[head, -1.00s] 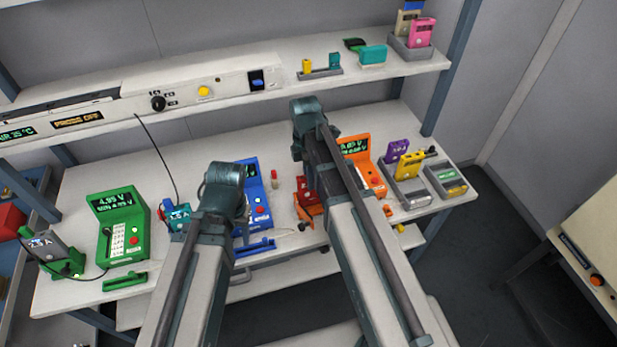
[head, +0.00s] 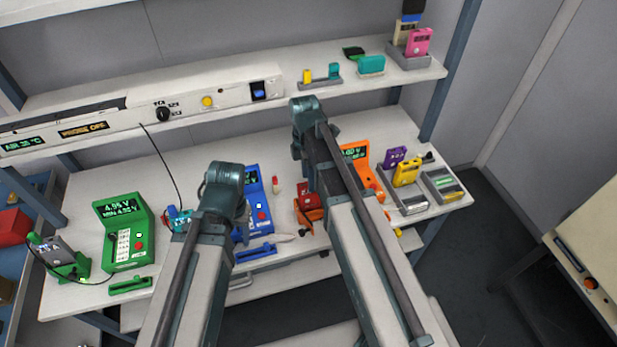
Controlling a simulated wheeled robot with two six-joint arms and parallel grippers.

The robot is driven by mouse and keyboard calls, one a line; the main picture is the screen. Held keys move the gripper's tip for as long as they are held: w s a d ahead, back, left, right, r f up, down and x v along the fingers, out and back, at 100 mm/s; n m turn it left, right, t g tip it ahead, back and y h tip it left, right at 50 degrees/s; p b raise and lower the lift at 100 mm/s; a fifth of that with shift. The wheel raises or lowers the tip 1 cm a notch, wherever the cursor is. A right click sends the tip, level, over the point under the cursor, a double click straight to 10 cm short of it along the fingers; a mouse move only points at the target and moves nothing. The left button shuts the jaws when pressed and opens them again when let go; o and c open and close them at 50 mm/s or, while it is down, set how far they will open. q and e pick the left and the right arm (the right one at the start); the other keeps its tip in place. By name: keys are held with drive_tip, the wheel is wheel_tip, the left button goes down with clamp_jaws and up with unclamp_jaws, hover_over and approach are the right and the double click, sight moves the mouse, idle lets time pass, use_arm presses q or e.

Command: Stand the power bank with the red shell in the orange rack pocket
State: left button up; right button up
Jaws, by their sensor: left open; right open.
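A red-shelled device (head: 306,193), which looks like the power bank, is on the bench left of my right arm. An orange piece (head: 310,214), seemingly the orange rack, is just in front of it. My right arm partly covers both, so I cannot tell whether the red device stands in a pocket or behind it. An orange charger with a lit display (head: 357,153) stands right of that arm. My two arms reach in from the bottom, and their bent joints show over the bench. The jaws of both grippers are hidden, and I see nothing held.
A green charger (head: 125,235) and green rack (head: 130,286) stand left; a blue charger (head: 262,214) and blue rack (head: 256,250) stand mid-bench. Purple (head: 394,157) and yellow (head: 405,172) power banks stand right. A shelf (head: 230,122) runs above. Open floor (head: 495,250) lies right.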

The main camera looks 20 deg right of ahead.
wheel_tip(320, 180, up, 10)
drive_tip(key=w+p, duration=0.1)
drive_tip(key=p, duration=0.8)
drive_tip(key=shift+w+r, duration=0.2)
drive_tip(key=shift+w, duration=0.05)
drive_tip(key=s+a+f+m+b, duration=0.3)
drive_tip(key=s+a+m, duration=0.2)
drive_tip(key=s+m, duration=0.2)
drive_tip(key=s+a+f+m+t+h+b, duration=0.1)
drive_tip(key=s+a+f+m+b, duration=0.2)
drive_tip(key=s+a+m, duration=0.2)
drive_tip(key=shift+s+a+f+m, duration=0.25)
drive_tip(key=shift+s+f+m, duration=0.1)
drive_tip(key=shift+s+m, duration=1.15)
drive_tip(key=shift+s, duration=0.2)
drive_tip(key=shift+d, duration=0.1)
